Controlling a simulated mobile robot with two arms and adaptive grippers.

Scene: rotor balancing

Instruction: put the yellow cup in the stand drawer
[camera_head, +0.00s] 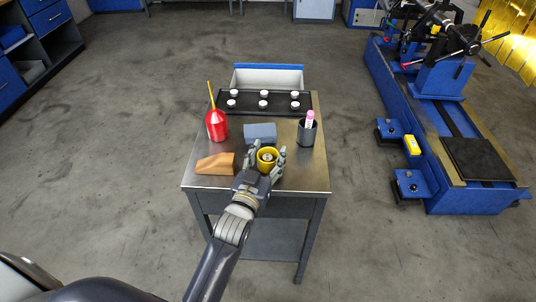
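The stand drawer (268,76) is pulled out at the far side, with a blue edge and pale inside. My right gripper is not in view.
On the stand are a black tray (249,105) with several white-topped pieces, a red oil can (216,125), a blue-grey block (260,132), an orange-brown wedge (216,164) and a dark holder (306,134) with a pink-topped item. A blue machine (429,140) stands at right.

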